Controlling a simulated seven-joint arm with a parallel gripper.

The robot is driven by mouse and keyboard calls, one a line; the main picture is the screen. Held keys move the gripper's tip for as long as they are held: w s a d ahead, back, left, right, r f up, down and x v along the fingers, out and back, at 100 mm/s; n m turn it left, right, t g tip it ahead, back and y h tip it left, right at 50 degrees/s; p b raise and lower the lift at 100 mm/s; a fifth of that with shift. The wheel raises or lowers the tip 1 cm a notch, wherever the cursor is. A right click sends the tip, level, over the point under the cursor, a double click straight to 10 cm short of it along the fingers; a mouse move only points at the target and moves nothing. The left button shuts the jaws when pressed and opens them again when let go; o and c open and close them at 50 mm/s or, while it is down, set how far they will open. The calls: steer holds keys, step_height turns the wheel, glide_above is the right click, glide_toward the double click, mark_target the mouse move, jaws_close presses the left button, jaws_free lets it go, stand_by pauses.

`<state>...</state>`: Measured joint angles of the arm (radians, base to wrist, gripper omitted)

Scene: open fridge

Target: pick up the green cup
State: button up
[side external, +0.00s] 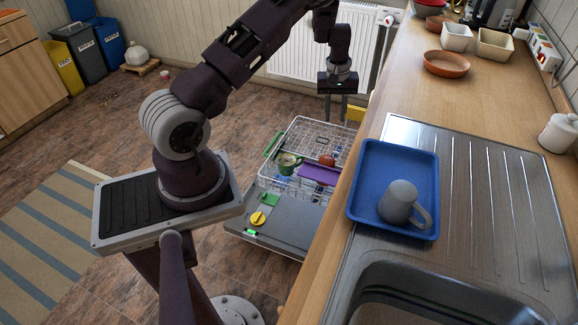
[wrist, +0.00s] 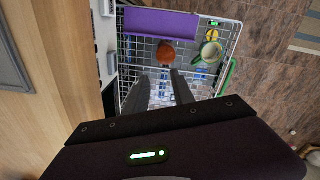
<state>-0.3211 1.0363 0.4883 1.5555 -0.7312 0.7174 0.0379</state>
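The green cup (side external: 287,163) stands in the wire rack (side external: 313,131) of a pulled-out dishwasher, at the rack's left part in the side view. In the wrist view the green cup (wrist: 210,52) shows from above, to the upper right of my fingers, with its opening facing up. My gripper (side external: 336,119) hangs with its fingers pointing down, above and behind the rack in the side view, apart from the cup. In the wrist view my gripper (wrist: 160,78) has its two fingers spread with nothing between them.
A reddish-brown round item (side external: 327,160) and a purple item (side external: 319,175) are in the rack near the cup. The open door (side external: 290,222) lies in front. The wooden counter (side external: 478,92) runs along the right, with a blue tray (side external: 428,165) holding a grey mug (side external: 398,201).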

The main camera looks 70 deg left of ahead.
steer(key=n+g, duration=0.2)
glide_above(295, 159)
steer(key=w+d, duration=0.1)
steer(key=d, duration=0.1)
step_height(295, 159, down, 18)
steer(key=shift+m+y, duration=0.3)
steer(key=f, duration=0.2)
steer(key=a+f, duration=0.1)
steer(key=f, duration=0.1)
steer(key=s+a+f, duration=0.1)
steer(key=f, duration=0.2)
steer(key=shift+f, duration=0.1)
steer(key=shift+d, duration=0.1)
jaws_close()
